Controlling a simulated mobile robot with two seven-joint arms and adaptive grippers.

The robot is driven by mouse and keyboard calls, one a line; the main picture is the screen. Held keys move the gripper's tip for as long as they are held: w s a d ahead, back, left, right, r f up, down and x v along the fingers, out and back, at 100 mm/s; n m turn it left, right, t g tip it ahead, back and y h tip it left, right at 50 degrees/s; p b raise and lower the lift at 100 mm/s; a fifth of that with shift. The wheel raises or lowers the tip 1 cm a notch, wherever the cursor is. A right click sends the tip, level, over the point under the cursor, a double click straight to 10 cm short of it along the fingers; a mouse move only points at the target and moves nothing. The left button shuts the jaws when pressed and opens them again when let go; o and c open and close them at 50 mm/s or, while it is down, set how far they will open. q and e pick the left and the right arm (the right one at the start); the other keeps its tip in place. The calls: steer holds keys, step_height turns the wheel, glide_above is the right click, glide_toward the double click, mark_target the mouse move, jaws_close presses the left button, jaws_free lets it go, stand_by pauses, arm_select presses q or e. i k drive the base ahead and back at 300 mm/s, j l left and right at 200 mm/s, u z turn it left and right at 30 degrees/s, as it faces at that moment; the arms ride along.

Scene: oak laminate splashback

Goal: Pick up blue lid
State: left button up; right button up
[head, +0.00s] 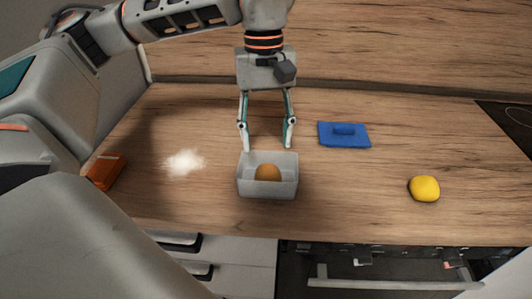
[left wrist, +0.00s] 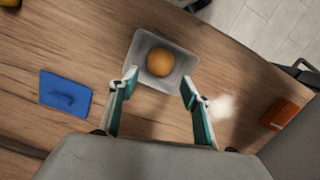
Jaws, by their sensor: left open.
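The blue lid (head: 344,135) lies flat on the wooden counter, a flat rectangle with a raised handle on top. It also shows in the left wrist view (left wrist: 66,94), to the left of the fingers. My left gripper (head: 267,146) points down, open and empty, to the left of the lid and just behind a grey box. In the left wrist view its two fingers (left wrist: 158,85) are spread wide, with the box beyond their tips. The lid is apart from the fingers. My right gripper shows in neither view.
The open grey box (head: 247,188) holds an orange ball (head: 268,173). A yellow lemon-like fruit (head: 424,188) lies at the right, an orange-brown block (head: 106,171) at the left. A dark hob (head: 512,122) is at the far right. The counter around the lid is clear.

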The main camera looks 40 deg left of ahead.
mark_target(331, 135)
steer(key=k+l, duration=0.8)
